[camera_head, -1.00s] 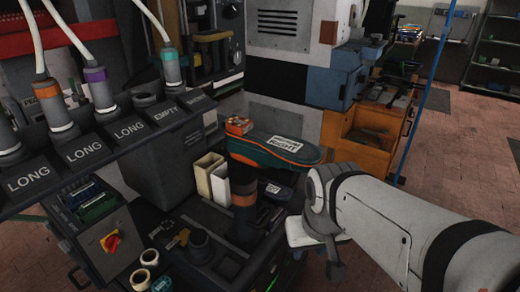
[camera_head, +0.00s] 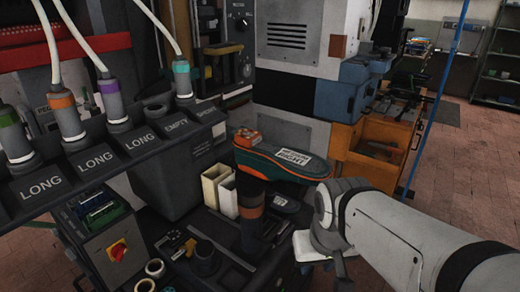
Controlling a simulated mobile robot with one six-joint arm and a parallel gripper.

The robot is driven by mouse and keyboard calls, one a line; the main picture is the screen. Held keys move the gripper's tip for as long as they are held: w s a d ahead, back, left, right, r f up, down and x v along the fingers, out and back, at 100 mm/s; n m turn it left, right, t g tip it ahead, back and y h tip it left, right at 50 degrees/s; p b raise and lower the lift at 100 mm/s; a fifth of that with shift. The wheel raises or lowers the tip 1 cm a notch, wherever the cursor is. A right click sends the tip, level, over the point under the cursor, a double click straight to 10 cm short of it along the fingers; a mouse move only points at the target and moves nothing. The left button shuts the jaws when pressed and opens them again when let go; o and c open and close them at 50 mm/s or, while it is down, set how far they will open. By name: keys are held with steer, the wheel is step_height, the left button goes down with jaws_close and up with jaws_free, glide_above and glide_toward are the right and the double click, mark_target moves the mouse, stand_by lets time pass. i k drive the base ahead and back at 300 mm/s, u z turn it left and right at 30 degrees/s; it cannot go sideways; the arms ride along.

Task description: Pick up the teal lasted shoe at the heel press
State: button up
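The teal shoe (camera_head: 268,160) has orange trim and a white printed label (camera_head: 293,157) on its upper-facing flat side. It sits on top of a dark post with a brown band (camera_head: 251,206), toe end pointing right, with an orange block-like piece (camera_head: 247,138) at its left end. My gripper (camera_head: 338,262) is at the end of my white arm, right of and below the shoe and apart from it. The gripper points away and down; its fingers are mostly hidden, so I cannot tell whether it is open or shut. Nothing shows held in it.
A sloped rack with labelled slots, LONG, EMPTY and SHORT (camera_head: 98,163), holds several capped tools with white hoses at left. Cream upright boxes (camera_head: 217,188) stand left of the post. Brick floor is open at right.

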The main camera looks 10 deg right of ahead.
mark_target(265, 161)
steer(key=u, duration=2.05)
steer(key=k, duration=1.8)
steer(key=z, duration=1.35)
steer(key=i, duration=1.05)
steer(key=z, duration=0.05)
